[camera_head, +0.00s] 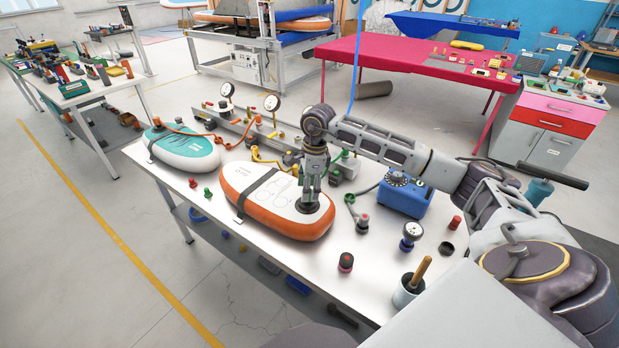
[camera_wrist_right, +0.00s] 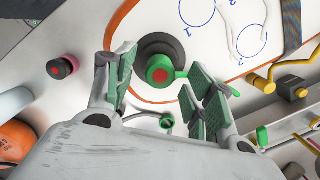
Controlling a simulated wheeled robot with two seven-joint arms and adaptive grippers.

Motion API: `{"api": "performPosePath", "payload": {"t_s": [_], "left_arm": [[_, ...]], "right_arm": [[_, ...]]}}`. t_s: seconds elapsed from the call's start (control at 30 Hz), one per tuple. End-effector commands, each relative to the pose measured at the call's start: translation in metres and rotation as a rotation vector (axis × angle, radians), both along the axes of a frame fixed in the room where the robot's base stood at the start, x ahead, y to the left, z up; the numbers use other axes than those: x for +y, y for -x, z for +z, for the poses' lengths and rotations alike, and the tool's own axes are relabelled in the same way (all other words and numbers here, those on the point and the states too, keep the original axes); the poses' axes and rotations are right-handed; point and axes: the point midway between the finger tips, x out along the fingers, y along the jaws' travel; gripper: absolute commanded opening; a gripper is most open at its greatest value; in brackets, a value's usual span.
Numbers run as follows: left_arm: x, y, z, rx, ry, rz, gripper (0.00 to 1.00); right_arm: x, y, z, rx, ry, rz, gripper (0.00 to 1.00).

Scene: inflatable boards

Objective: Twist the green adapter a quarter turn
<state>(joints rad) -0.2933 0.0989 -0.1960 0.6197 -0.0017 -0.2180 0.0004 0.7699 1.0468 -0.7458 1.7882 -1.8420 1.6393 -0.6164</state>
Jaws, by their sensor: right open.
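The green adapter (camera_wrist_right: 161,69) sits on a round black valve (camera_wrist_right: 165,50) in the white and orange inflatable board. It has a red centre and a short green arm pointing right in the wrist view. My right gripper (camera_wrist_right: 163,80) is open, with one green-padded finger left of the adapter and the others to its lower right; I see no contact. In the head view my right gripper (camera_head: 310,189) points down over the near right end of the orange-edged board (camera_head: 275,200) and hides the adapter. My left gripper is not in view.
A teal board (camera_head: 185,150) lies at the table's left. A blue box (camera_head: 405,194), a gauge (camera_head: 411,234), a red-topped black knob (camera_head: 345,262) and a cup with a wooden handle (camera_head: 408,290) stand to the right. A metal rail with gauges runs behind the boards.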

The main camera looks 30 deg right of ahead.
Motion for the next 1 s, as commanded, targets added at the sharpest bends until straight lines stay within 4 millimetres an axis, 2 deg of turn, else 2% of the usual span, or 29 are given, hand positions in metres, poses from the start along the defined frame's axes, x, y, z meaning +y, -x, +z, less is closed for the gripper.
{"api": "performPosePath", "payload": {"t_s": [0.23,0.63,1.0], "left_arm": [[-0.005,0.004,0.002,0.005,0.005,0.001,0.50],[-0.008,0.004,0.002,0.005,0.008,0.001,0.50],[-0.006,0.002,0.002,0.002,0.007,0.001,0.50]], "right_arm": [[0.002,-0.001,-0.019,0.000,0.000,-0.001,0.54],[0.003,-0.001,-0.023,-0.001,-0.001,0.000,0.54],[0.002,-0.001,-0.023,-0.001,-0.001,0.000,0.08]]}}
